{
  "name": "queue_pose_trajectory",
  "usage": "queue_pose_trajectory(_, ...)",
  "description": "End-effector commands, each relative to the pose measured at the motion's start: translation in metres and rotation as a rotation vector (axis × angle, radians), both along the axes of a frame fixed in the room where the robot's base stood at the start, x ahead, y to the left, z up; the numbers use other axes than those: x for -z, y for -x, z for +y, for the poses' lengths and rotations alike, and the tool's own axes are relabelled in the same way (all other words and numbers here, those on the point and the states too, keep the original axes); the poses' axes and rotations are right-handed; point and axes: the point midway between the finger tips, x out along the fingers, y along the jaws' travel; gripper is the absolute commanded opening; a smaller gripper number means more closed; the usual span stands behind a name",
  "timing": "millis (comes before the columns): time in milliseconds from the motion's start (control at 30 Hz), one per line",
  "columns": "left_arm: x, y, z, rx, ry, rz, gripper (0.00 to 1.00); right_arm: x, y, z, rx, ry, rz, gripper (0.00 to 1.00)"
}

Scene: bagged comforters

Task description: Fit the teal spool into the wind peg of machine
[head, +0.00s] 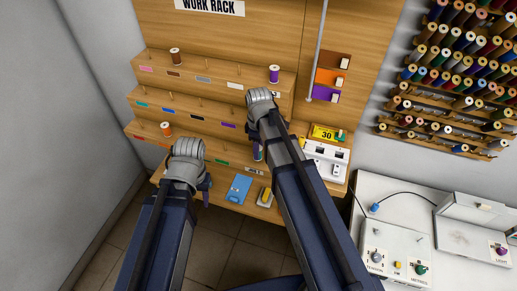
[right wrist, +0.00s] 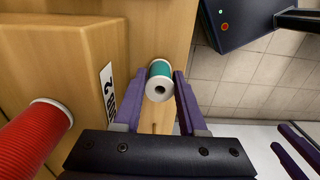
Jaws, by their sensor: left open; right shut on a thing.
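The teal spool (right wrist: 160,72) has white ends and sits between the purple fingers of my right gripper (right wrist: 160,90) in the right wrist view, one end facing the camera. My right gripper is shut on it, over wood. In the head view my right arm hides most of that gripper and spool. My left gripper (head: 206,190) is low in front of the rack, mostly hidden by its own wrist; it is open. A white machine (head: 390,255) with tension and metres knobs stands on the table at right. I cannot make out its wind peg for certain.
The wooden work rack (head: 215,72) has stepped ledges with pegs and a few spools, including a purple one (head: 274,74). A red spool (right wrist: 35,130) is left of my right gripper. A blue item (head: 239,188) lies on the lowest shelf. A wall of thread spools (head: 455,75) is at upper right.

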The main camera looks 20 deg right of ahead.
Motion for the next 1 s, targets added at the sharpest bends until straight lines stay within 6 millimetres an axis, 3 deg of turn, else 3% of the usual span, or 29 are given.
queue_pose_trajectory(567, 0.0091, 0.0, 0.0, 0.0, 0.0, 0.0, 0.5, 0.0091, 0.0, 0.0, 0.0, 0.0, 0.0, 0.0)
queue_pose_trajectory(600, 0.0083, 0.0, 0.0, 0.0, 0.0, 0.0, 0.5, 0.0083, 0.0, 0.0, 0.0, 0.0, 0.0, 0.44)
queue_pose_trajectory(867, 0.0082, 0.0, 0.0, 0.0, 0.0, 0.0, 0.5, 0.0081, 0.0, 0.0, 0.0, 0.0, 0.0, 0.73)
queue_pose_trajectory(1000, 0.0082, 0.0, 0.0, 0.0, 0.0, 0.0, 0.5, 0.0081, 0.0, 0.0, 0.0, 0.0, 0.0, 0.76)
